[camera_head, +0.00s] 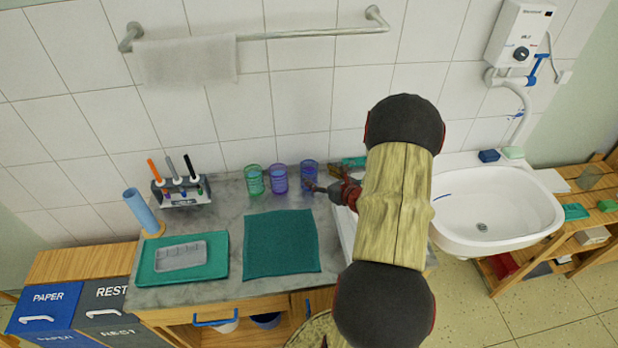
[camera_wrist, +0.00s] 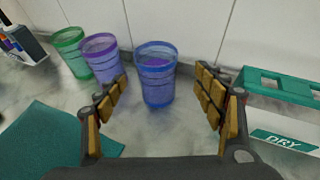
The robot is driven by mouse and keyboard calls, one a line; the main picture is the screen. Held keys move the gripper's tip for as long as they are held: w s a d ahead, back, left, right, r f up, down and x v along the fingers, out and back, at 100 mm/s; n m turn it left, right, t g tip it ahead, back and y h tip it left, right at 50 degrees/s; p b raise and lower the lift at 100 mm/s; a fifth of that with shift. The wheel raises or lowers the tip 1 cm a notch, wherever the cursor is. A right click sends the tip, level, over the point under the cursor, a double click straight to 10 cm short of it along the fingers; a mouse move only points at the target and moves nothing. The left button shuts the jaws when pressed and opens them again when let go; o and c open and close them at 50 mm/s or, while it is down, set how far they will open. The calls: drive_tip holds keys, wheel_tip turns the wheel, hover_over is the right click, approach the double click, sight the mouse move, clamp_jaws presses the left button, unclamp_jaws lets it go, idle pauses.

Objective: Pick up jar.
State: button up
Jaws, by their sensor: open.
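Three jar-like cups stand upright in a row at the back of the counter: green (camera_head: 254,180), purple (camera_head: 279,179) and blue (camera_head: 309,171). I cannot tell which one the task calls the jar. My gripper (camera_head: 323,180) is open and empty, just right of the blue cup. In the wrist view, the blue cup (camera_wrist: 157,78) stands ahead, framed between the spread fingers of my gripper (camera_wrist: 163,88), with gaps on both sides. The purple cup (camera_wrist: 102,58) is to its left, partly behind the left finger, and the green cup (camera_wrist: 72,52) is farther left.
A teal cloth (camera_head: 281,243) lies flat in front of the cups. A pen holder (camera_head: 181,192) stands at the left. A green rack marked DRY (camera_wrist: 277,85) is right of my gripper. A tiled wall (camera_head: 300,100) rises close behind, with a towel bar (camera_head: 290,33) above.

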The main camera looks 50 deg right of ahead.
sight(305, 168)
drive_tip(key=b+x, duration=0.1)
drive_tip(key=x, duration=0.6)
drive_tip(key=shift+w+a+b, duration=0.15)
drive_tip(key=shift+a+b, duration=0.05)
drive_tip(key=shift+b, duration=0.2)
drive_tip(key=shift+r, duration=0.1)
drive_tip(key=shift+c, duration=0.5)
drive_tip(key=c, duration=1.4)
drive_tip(key=shift+o, duration=0.2)
